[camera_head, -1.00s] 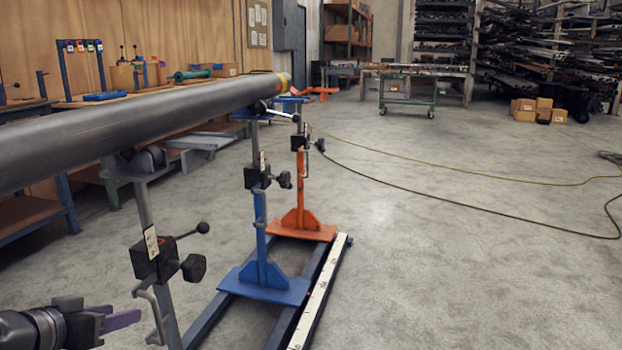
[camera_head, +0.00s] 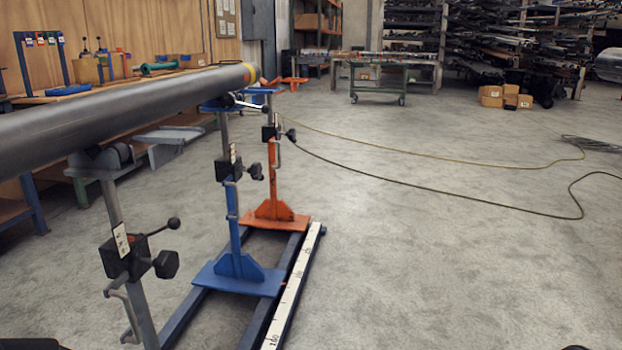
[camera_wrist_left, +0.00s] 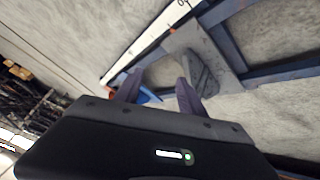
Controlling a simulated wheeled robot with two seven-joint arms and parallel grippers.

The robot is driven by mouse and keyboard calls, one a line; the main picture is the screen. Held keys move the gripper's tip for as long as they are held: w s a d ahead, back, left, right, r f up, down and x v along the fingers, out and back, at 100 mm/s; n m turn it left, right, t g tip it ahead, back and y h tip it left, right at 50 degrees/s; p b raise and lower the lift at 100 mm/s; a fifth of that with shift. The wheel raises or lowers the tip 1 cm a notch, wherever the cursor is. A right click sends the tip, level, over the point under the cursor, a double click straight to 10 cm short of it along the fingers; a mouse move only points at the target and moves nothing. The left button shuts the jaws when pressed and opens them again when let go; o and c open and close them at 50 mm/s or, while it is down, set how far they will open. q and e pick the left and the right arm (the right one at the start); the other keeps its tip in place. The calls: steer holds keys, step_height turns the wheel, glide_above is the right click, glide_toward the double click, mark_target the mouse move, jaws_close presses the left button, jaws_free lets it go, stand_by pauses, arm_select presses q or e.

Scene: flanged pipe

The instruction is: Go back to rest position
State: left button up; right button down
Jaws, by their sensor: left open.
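My left gripper (camera_wrist_left: 157,92) shows in the left wrist view with its two purple fingers apart and nothing between them. Behind the fingers are the floor, a grey stand foot and the blue rails with the white scale (camera_wrist_left: 150,45). My left gripper is out of the head view. My right gripper is in neither view. In the head view the grey steel pipe (camera_head: 120,108), with a yellow band at its far end, lies across the pipe stands, with the grey stand (camera_head: 120,240) nearest.
A blue stand (camera_head: 237,265) and an orange stand (camera_head: 274,208) stand on the floor rails behind the grey one. Cables (camera_head: 440,185) lie on the floor to the right. A workbench (camera_head: 100,92) runs along the left wall. The floor at the right front is clear.

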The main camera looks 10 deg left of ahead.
arm_select(q)
steer(key=s+d+f+m+g+h, duration=0.2)
steer(key=s+d+f+g, duration=0.1)
steer(key=s+d+f, duration=0.7)
steer(key=s+d+f+m+g+h, duration=0.1)
steer(key=s+d+f+g+h, duration=0.15)
steer(key=s+d+f, duration=0.85)
steer(key=s+d+r+m+g+p, duration=0.1)
steer(key=d+r+p, duration=0.2)
steer(key=r+p, duration=3.5)
step_height(320, 180, up, 2)
steer(key=shift+d+p, duration=0.2)
steer(key=shift+p, duration=0.15)
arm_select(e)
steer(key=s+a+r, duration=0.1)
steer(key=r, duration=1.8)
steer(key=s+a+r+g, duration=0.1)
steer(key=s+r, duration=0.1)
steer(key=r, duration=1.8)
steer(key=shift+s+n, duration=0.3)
